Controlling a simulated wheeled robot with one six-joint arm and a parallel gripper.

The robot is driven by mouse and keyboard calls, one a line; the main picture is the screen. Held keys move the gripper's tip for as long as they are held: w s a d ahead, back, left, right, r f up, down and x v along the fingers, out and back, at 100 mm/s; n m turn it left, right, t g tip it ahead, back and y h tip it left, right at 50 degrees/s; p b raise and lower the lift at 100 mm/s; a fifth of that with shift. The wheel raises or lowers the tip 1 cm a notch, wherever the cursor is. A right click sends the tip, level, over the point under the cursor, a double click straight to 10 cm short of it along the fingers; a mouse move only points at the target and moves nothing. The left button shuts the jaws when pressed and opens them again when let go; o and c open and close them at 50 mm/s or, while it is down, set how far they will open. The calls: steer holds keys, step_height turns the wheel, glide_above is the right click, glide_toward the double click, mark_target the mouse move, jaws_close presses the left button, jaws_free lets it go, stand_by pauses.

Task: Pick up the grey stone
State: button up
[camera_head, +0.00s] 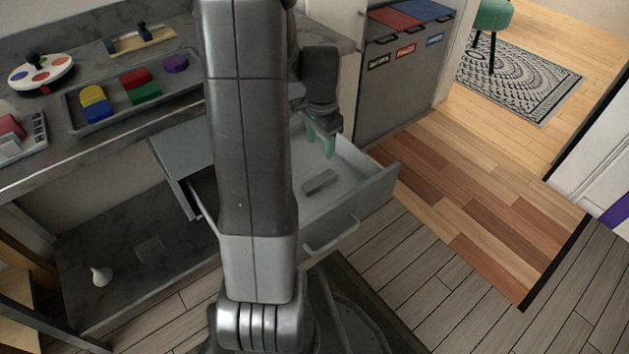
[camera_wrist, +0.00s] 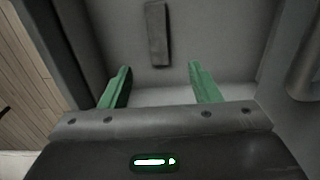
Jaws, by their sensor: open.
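The grey stone (camera_head: 319,181) is a small flat bar lying on the floor of an open drawer (camera_head: 377,192). In the wrist view the grey stone (camera_wrist: 157,33) lies beyond the fingertips, between their lines and a little left of the middle of the gap. My gripper (camera_head: 321,147) points down over the drawer, above the stone and apart from it. Its two green fingers are open and empty; they also show in the wrist view, where my gripper (camera_wrist: 159,78) spans the near part of the drawer. My arm covers the drawer's left part in the head view.
A counter on the left holds a tray (camera_head: 75,122) of coloured blocks. A bin cabinet (camera_head: 391,95) stands behind the drawer. The wooden floor (camera_head: 470,225) to the right is clear.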

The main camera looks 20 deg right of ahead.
mark_target(320, 180)
steer(key=f+b, duration=0.5)
steer(key=f, duration=0.8)
steer(key=shift+s, duration=0.2)
steer(key=shift+r, duration=0.15)
steer(key=c, duration=1.2)
